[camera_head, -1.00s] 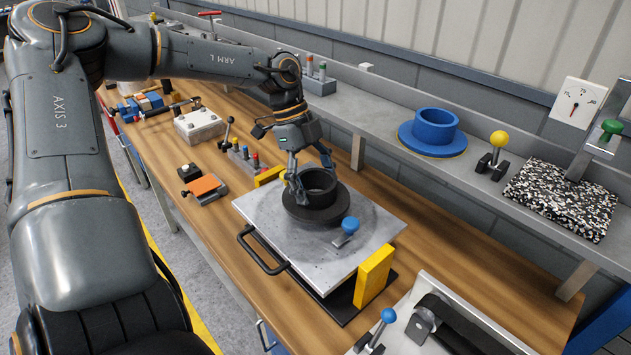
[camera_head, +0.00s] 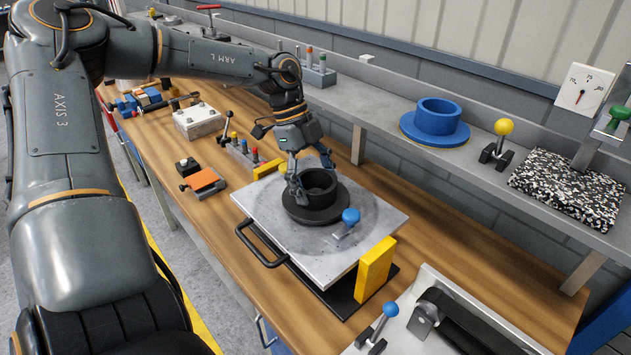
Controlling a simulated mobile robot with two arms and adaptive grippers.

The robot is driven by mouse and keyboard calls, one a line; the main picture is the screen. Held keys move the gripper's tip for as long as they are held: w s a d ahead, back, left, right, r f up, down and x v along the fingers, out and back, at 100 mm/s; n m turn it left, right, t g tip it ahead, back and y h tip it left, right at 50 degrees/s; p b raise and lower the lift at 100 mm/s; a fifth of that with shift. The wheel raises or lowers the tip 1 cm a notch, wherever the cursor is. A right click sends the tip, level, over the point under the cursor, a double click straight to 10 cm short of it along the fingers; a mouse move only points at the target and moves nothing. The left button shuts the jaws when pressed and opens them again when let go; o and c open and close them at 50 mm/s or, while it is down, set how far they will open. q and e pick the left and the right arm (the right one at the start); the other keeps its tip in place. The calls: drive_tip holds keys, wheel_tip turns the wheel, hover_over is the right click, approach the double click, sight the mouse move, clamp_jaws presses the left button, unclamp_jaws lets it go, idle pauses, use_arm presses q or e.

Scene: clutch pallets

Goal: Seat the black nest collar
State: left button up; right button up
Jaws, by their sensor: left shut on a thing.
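The black nest collar (camera_head: 316,208) is a dark flanged ring, level, over the round marked area of the grey metal pallet (camera_head: 370,250). My left gripper (camera_head: 311,178) comes down from behind and is shut on the collar's raised wall, one finger on the left and one at the back. I cannot tell whether the flange rests fully on the pallet, as its underside is hidden. A blue-knobbed clamp (camera_head: 350,217) stands on the pallet close to the flange's right. My right gripper is not in view.
A yellow block (camera_head: 375,270) stands at the pallet's near right corner, and a black handle (camera_head: 262,250) sticks out at its left. A blue flanged ring (camera_head: 437,120) and a yellow-knobbed clamp (camera_head: 504,130) sit on the back shelf. Bare wood (camera_head: 480,250) lies right of the pallet.

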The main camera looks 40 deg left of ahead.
use_arm(q)
drive_tip(key=shift+f+b, duration=0.6)
drive_tip(key=shift+f, duration=0.15)
drive_tip(key=o, duration=1.4)
drive_tip(key=shift+r, duration=0.1)
drive_tip(key=shift+r+p, duration=2.15)
drive_tip(key=shift+r, duration=1.3)
drive_tip(key=shift+r, duration=0.1)
